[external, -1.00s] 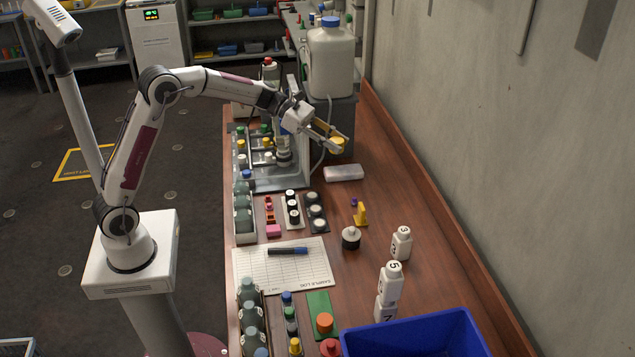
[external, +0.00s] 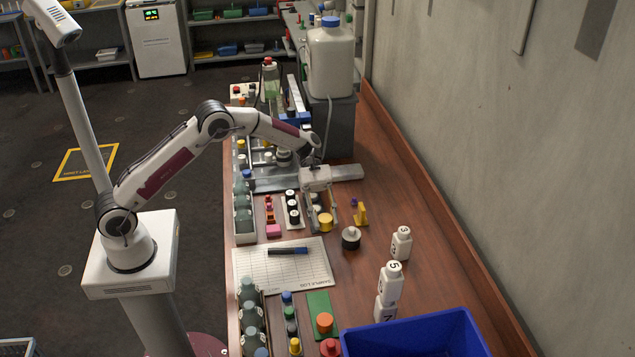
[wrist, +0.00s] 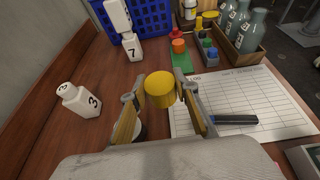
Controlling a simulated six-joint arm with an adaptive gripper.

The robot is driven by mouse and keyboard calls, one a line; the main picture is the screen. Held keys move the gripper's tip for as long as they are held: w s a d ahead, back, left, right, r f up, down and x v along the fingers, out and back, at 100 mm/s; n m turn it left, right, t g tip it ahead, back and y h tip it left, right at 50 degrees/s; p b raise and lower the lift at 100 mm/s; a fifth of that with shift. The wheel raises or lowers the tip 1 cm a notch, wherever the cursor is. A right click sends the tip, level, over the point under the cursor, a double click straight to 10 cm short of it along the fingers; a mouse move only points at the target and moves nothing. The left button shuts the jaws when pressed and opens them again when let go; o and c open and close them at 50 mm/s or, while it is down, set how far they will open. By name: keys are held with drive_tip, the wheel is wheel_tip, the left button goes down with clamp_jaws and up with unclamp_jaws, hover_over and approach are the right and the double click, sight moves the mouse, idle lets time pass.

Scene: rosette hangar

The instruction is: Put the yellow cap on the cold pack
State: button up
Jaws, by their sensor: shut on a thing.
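My gripper (external: 318,213) points down over the table with its fingers shut on the yellow cap (external: 326,222). In the wrist view the yellow cap (wrist: 160,90) shows between the fingertips (wrist: 162,95), its round top facing the camera. The cold pack looks to be the pale, flat slab (external: 349,172) on the table behind my gripper in the external view. Its left part is hidden by my gripper, and it is out of sight in the wrist view. The cap is nearer the external camera than the slab, apart from it.
White numbered bottles (external: 401,243) and a blue bin (external: 420,335) lie nearer the camera. A sample log sheet (external: 260,275) lies left. The table's right strip is clear.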

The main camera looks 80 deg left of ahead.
drive_tip(key=s+f+g, duration=0.1)
drive_tip(key=s+f+m, duration=0.1)
drive_tip(key=s+d+f+m+g, duration=0.1)
drive_tip(key=f, duration=0.1)
drive_tip(key=shift+f+g, duration=0.1)
drive_tip(key=shift+g, duration=0.2)
hover_over(319, 301)
drive_tip(key=shift+f, duration=1.15)
drive_tip(key=shift+f, duration=0.1)
drive_tip(key=shift+f, duration=2)
drive_tip(key=shift+f, duration=0.25)
